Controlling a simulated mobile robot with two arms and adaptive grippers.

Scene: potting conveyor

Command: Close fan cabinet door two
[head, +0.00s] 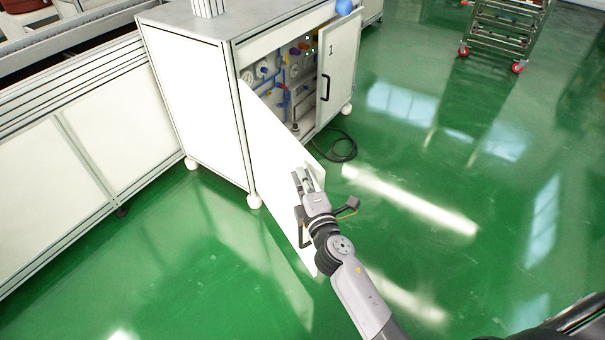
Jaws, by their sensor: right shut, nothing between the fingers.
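The fan cabinet (190,80) is a white box with grey edges. Its near door, without a visible number, is the open door two (275,150), a white panel swung out toward me from the near left corner. Its dark handle (301,230) is partly hidden behind my wrist. My right gripper (301,178) is shut and empty, in front of the door's outer part near its free edge. I cannot tell whether it touches the panel. The far door, marked 1 (340,60), looks shut or nearly so. My left gripper is not in view.
Pipes and blue fittings (285,85) show inside the cabinet. A black cable (343,148) lies on the floor by the opening. A wheeled metal rack (505,30) stands at the back right. The conveyor (70,70) runs along the left.

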